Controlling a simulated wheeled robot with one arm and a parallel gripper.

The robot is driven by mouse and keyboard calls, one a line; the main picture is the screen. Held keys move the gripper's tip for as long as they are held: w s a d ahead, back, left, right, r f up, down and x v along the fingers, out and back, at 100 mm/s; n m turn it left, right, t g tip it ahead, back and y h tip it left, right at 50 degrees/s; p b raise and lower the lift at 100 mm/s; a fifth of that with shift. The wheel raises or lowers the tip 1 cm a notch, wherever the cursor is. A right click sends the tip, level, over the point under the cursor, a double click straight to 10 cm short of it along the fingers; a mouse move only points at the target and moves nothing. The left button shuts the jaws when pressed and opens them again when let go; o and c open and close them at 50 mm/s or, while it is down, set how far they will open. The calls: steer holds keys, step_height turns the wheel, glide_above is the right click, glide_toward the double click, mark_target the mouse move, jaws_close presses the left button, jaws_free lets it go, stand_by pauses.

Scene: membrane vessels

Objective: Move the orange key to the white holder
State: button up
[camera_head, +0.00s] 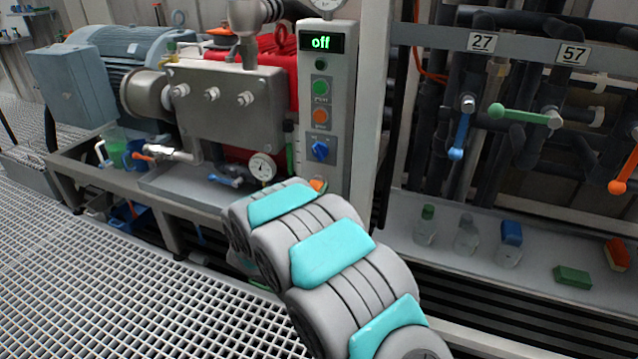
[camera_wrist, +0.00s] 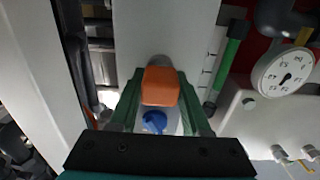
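The orange key (camera_wrist: 160,86) sits between the green fingers of my gripper (camera_wrist: 160,80) in the wrist view, with a finger close against each side. My gripper looks shut on it. A grey rounded piece shows just beyond the key, against the pale control panel. I cannot tell whether the key is still seated there. In the head view, a bit of orange (camera_head: 318,185) shows at the panel's lower end, just past my grey and turquoise arm, which hides the gripper. I cannot make out a white holder in either view.
The control panel (camera_head: 322,75) reads "off" and has green and orange buttons and a blue knob (camera_head: 320,149), also in the wrist view (camera_wrist: 154,121). A gauge (camera_head: 262,166) is beside it. Bottles and blocks stand on the right shelf (camera_head: 470,285). Several valve handles hang above.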

jaws_close()
stand_by(0.5)
steer(key=v, duration=0.6)
stand_by(1.2)
step_height(320, 180, down, 12)
steer(key=b, duration=0.8)
steer(key=shift+s+r, duration=0.2)
steer(key=shift+s, duration=0.3)
